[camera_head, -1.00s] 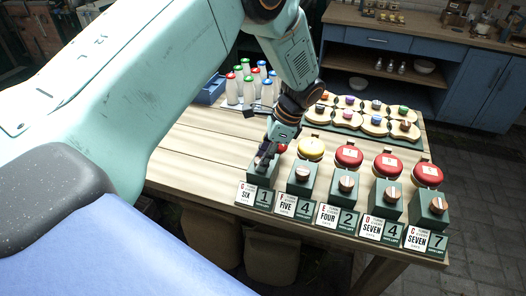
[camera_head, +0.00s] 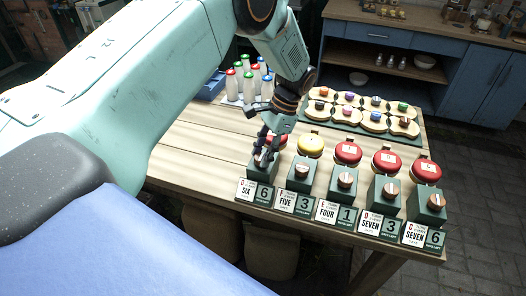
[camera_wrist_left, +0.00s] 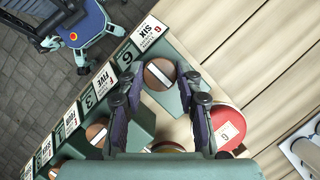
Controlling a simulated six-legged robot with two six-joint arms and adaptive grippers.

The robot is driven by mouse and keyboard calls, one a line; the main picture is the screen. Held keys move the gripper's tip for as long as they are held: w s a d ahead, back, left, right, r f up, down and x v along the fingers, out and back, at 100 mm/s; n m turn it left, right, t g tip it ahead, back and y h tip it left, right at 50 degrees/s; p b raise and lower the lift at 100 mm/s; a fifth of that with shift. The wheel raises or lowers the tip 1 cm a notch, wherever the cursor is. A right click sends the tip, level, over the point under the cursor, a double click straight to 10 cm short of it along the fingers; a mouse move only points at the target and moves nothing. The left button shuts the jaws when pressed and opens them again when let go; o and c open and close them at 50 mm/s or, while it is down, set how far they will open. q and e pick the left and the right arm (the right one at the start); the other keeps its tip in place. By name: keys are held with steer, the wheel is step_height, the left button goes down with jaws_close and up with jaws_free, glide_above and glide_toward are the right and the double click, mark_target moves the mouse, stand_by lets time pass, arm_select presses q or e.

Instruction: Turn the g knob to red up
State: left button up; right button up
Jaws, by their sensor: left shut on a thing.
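The g knob (camera_wrist_left: 158,74) is a round copper-brown knob with a pale stripe, on a green box (camera_head: 262,171) at the left end of a row of similar boxes. The stripe runs diagonally in the wrist view; I cannot make out a red end. My left gripper (camera_head: 264,153) comes down from above and hides most of the knob in the head view. In the wrist view its two dark fingers (camera_wrist_left: 160,72) are on both sides of the knob, shut on it. The card (camera_wrist_left: 145,38) below reads G and SIX, with a 6 beside it. My right gripper is not in view.
Similar knobs stand to the right, the nearest being the F knob (camera_head: 302,171). Behind them are a yellow lid (camera_head: 310,145) and red lids (camera_head: 348,153). Bottles (camera_head: 250,86) and a board of coloured pegs (camera_head: 348,113) stand farther back. The table's left part is bare.

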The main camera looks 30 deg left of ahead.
arm_select(q)
steer(key=o, duration=1.2)
steer(key=shift+c, duration=0.2)
steer(key=v, duration=1.2)
steer(key=shift+d+f, duration=0.1)
